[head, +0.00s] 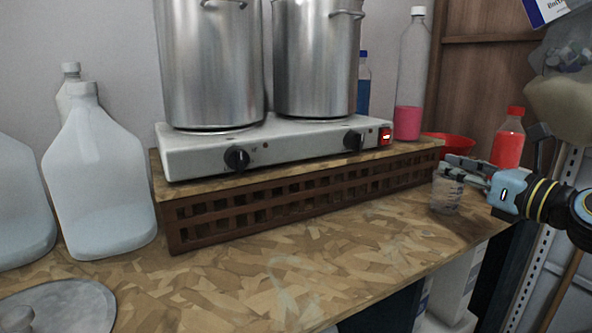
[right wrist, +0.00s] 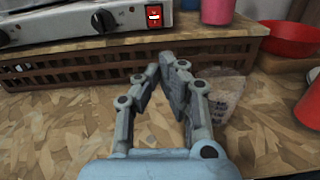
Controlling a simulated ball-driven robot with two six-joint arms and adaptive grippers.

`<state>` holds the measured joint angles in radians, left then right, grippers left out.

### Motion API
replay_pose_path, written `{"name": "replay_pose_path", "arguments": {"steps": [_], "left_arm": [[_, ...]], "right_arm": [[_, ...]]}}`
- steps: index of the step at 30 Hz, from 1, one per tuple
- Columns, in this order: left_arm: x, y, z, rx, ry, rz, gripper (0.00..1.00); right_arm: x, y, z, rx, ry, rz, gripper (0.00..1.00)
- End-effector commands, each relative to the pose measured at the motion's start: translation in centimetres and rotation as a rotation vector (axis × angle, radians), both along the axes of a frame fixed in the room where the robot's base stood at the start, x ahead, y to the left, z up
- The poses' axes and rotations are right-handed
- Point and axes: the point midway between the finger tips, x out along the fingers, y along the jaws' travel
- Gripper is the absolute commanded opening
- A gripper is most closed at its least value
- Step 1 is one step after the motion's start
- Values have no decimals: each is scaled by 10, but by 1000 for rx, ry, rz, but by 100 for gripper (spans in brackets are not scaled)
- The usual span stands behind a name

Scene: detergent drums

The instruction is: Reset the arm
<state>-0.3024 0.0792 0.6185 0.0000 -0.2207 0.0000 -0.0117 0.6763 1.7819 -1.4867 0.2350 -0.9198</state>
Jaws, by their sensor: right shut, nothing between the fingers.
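My right gripper (head: 460,170) comes in from the right edge in the head view, above the right end of the wooden counter. In the right wrist view my right gripper (right wrist: 168,68) has its fingertips together, with nothing between them. A clear measuring beaker (head: 446,192) stands on the counter below and behind the fingers. The beaker (right wrist: 225,98) also shows in the right wrist view, just right of the fingers and partly hidden by them; whether they touch is unclear. My left gripper is not in view.
A hot plate (head: 270,150) with two steel pots (head: 212,70) stands on a slatted wooden riser (head: 300,205). Jugs (head: 98,185) stand at left. A red bowl (head: 450,146), red-capped bottle (head: 508,140) and pink-liquid bottle (head: 410,90) are near the gripper. The counter's front middle is clear.

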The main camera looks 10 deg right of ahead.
Motion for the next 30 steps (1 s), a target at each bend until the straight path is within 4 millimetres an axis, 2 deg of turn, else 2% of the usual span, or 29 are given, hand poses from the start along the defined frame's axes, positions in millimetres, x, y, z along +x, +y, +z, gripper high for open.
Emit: {"name": "replay_pose_path", "arguments": {"steps": [2,4,6,8,9,11,12,15,18,21,29,30], "left_arm": [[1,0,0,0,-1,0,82],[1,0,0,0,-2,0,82],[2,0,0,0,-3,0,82],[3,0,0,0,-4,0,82],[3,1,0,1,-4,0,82],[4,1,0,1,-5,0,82],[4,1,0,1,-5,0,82],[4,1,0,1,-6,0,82],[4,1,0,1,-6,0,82],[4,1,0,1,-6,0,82],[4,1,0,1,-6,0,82],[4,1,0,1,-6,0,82]], "right_arm": [[-6,5,6,139,-16,-35,0],[-17,6,13,372,-34,-102,0],[-33,-2,15,695,-40,-210,0],[-54,-14,4,1008,-28,-334,0],[-70,-22,-9,1219,-12,-430,0],[-99,-29,-39,1519,27,-594,0],[-120,-30,-62,1704,58,-714,0],[-171,-16,-111,2040,139,-987,0],[-211,5,-142,2234,208,-1203,0],[-244,27,-162,2354,269,-1388,0],[-318,83,-184,2511,412,-1800,0],[-328,91,-185,-2487,-429,1835,0]]}}
